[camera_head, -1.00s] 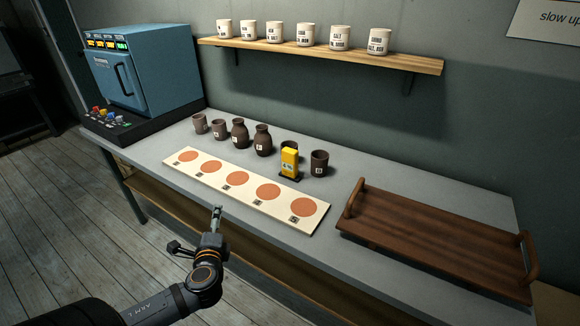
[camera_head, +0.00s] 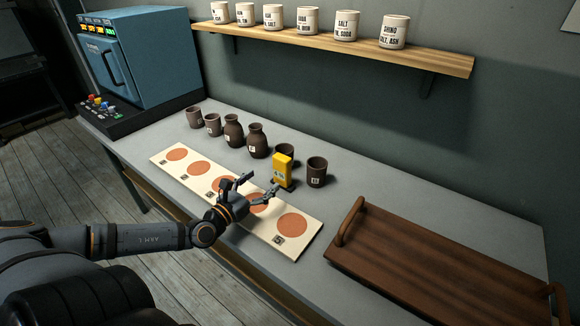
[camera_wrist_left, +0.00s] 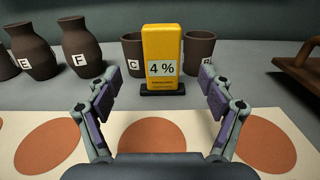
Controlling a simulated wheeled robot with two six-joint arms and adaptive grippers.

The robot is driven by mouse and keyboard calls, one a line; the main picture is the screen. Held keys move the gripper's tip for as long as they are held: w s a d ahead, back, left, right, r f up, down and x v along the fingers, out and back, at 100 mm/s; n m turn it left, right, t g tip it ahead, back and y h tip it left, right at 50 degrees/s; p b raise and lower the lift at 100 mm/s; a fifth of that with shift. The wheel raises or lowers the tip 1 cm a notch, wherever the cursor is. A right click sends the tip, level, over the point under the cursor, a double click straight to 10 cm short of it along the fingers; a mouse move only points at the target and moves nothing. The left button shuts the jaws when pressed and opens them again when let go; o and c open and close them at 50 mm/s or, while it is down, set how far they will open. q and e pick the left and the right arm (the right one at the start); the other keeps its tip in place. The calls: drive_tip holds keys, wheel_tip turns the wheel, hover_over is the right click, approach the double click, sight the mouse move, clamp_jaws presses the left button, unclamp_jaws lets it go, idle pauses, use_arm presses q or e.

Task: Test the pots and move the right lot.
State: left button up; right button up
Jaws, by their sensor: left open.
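My left gripper (camera_head: 262,184) is open and empty over the pale board, its fingers pointing at the yellow meter (camera_head: 282,168). In the left wrist view the meter (camera_wrist_left: 162,45) stands upright on a black base between and beyond the fingers, reading "4 %". Several dark brown pots stand in a row behind the board: cups (camera_head: 194,117) and (camera_head: 213,125), and narrow-necked vases (camera_head: 233,131) and (camera_head: 257,141). One cup (camera_head: 288,149) is partly hidden behind the meter. Another cup (camera_head: 317,173) stands right of it. Wrist-view labels include F (camera_wrist_left: 80,45) and C (camera_wrist_left: 133,50).
The pale board (camera_head: 262,231) carries orange circles with small dark tags. A wooden tray (camera_head: 430,255) with raised handles lies empty at the right. A blue kiln (camera_head: 150,60) stands at the left. A wall shelf (camera_head: 340,48) holds labelled white jars (camera_head: 346,25).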

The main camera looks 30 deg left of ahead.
sight(279, 166)
use_arm(q)
drive_tip(key=w+b, duration=0.2)
drive_tip(key=b, duration=0.1)
drive_tip(key=shift+w+f+b, duration=0.15)
drive_tip(key=shift+w+b, duration=0.2)
drive_tip(key=shift+w, duration=0.05)
drive_tip(key=shift+w+d+b, duration=0.15)
drive_tip(key=shift+w+b, duration=0.25)
drive_tip(key=shift+w, duration=0.55)
drive_tip(key=shift+r, duration=0.25)
drive_tip(key=shift+w, duration=0.15)
drive_tip(key=shift+w+d+r, duration=0.15)
drive_tip(key=shift+w+r, duration=0.05)
drive_tip(key=shift+w, duration=0.7)
use_arm(e)
wheel_tip(279, 166, down, 5)
drive_tip(key=s, duration=0.3)
use_arm(q)
drive_tip(key=shift+w+d, duration=0.1)
drive_tip(key=shift+w, duration=0.25)
drive_tip(key=w+p, duration=0.1)
drive_tip(key=p, duration=0.3)
drive_tip(key=shift+w+r, duration=0.4)
drive_tip(key=shift+w+d+f+p, duration=0.15)
drive_tip(key=shift+w+f+p, duration=0.15)
drive_tip(key=shift+p, duration=0.15)
drive_tip(key=shift+f, duration=0.15)
use_arm(e)
wheel_tip(279, 166, up, 5)
drive_tip(key=shift+s+d+f, duration=0.1)
